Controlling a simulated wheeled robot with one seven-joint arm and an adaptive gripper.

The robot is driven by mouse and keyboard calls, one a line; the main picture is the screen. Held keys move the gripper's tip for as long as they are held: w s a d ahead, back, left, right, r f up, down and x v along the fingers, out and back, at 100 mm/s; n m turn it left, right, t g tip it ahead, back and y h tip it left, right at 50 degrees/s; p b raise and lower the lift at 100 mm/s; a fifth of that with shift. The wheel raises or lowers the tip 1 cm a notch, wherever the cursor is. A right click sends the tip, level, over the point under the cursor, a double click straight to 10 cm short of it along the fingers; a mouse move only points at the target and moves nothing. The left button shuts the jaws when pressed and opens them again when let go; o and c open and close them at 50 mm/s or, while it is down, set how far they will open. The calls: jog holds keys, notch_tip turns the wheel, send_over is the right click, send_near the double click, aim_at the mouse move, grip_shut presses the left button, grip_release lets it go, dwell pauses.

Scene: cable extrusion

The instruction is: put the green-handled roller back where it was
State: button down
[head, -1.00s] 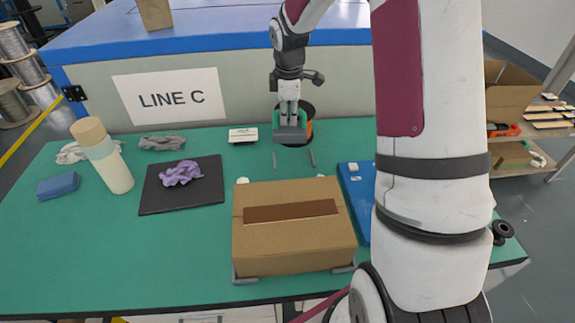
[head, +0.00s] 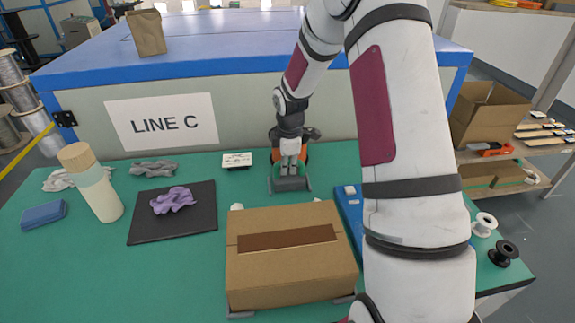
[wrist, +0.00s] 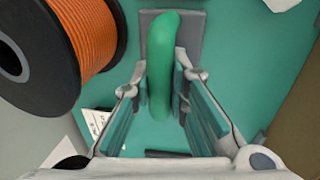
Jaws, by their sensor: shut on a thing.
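The green-handled roller has a grey head (head: 289,184) that shows low on the green mat, between two small grey brackets (head: 308,183). In the wrist view its curved green handle (wrist: 160,65) lies between the fingers, with the grey head behind it at the top. My gripper (head: 290,165) is shut on the handle from above. I cannot tell whether the head touches the mat.
An orange cable spool (wrist: 92,35) stands close beside the gripper. A black pad (head: 145,228) with a purple cloth (head: 173,200) lies left.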

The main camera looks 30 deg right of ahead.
jog(key=shift+f, duration=0.2)
jog(key=shift+f, duration=0.5)
jog(key=c, duration=1.6)
grip_release()
jog(key=shift+f, duration=0.1)
jog(key=shift+o, duration=0.2)
jog(key=shift+r, duration=0.25)
